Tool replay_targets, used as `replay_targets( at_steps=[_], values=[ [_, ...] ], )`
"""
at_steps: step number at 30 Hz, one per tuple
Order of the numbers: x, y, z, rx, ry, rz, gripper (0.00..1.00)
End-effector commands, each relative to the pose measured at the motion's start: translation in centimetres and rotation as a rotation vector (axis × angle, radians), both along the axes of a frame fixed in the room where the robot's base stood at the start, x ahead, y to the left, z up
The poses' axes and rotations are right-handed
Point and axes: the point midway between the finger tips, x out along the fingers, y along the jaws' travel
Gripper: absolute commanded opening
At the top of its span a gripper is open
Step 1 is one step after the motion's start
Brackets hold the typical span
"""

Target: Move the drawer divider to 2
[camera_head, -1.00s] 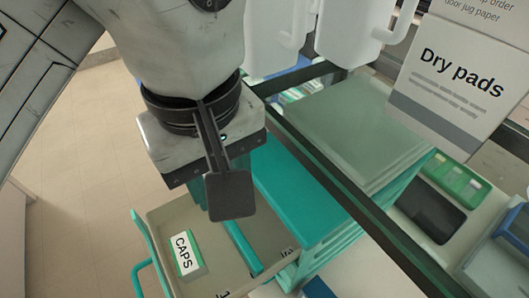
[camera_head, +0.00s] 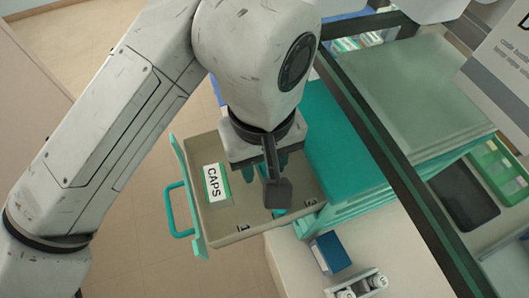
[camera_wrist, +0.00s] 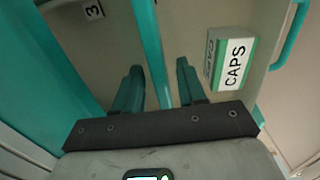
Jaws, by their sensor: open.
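The beige drawer (camera_head: 222,214) is open and holds a white and green CAPS box (camera_head: 215,184). The teal drawer divider (camera_wrist: 150,40) runs across the drawer in the wrist view; in the head view only a small end of it (camera_head: 279,212) shows below my gripper. That end lies between the marks 1 (camera_head: 243,228) and 3 (camera_head: 312,202); I see no mark 2. My gripper (camera_wrist: 160,75) is open, with one teal finger on each side of the divider and gaps between. In the head view my gripper (camera_head: 264,175) is over the drawer, fingers partly hidden.
The teal cabinet (camera_head: 338,135) stands right of the drawer, with a dark frame bar (camera_head: 385,150) beyond it. A blue box (camera_head: 330,252) and small white bottles (camera_head: 372,281) are on the pale surface below. The drawer's teal handle (camera_head: 177,210) sticks out left.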

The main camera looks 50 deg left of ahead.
Motion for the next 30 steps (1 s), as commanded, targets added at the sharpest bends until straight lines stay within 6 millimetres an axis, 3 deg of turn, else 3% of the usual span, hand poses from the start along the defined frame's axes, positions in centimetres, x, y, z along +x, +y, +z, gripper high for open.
replay_targets(
  at_steps=[8,20,30],
  values=[
    [-0.01,0.01,-0.11,0.001,0.0,0.0,0.39],
    [-0.01,0.01,-0.08,0.001,0.0,0.0,0.01],
    [0.0,0.02,-0.06,0.001,0.0,0.0,0.0]
  ],
)
